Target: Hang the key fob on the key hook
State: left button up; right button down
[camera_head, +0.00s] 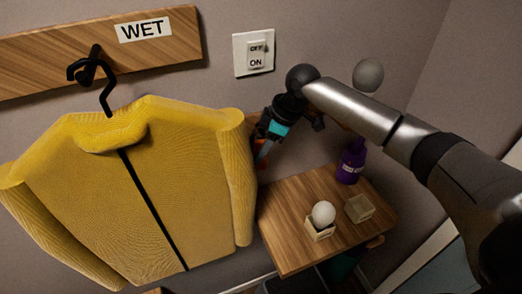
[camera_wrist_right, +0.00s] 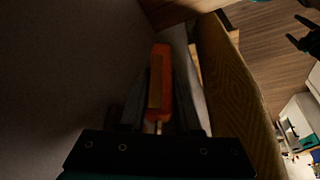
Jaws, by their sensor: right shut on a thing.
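My right gripper (camera_head: 264,150) reaches down and left beside the jacket's right sleeve, close to the wall. In the right wrist view it is shut on the orange key fob (camera_wrist_right: 160,85), which lies lengthwise between the fingers. A small metal part shows at the fob's near end. In the head view only a bit of orange-red shows at the fingertips. I cannot make out the key hook in either view; my right arm and the jacket cover part of the wall there. My left gripper cannot be made out.
A yellow jacket (camera_head: 190,185) hangs from a black hook under the WET sign (camera_head: 144,29). A light switch (camera_head: 254,52) is above my gripper. A wooden table (camera_head: 285,240) below bears a white ball in a small box (camera_head: 319,232), another small block (camera_head: 359,208) and a purple bottle (camera_head: 350,163).

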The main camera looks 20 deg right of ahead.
jog(key=c, duration=0.5)
grip_release()
jog(key=shift+f, duration=0.1)
jog(key=shift+w+r, duration=0.1)
jog(key=shift+r, duration=0.1)
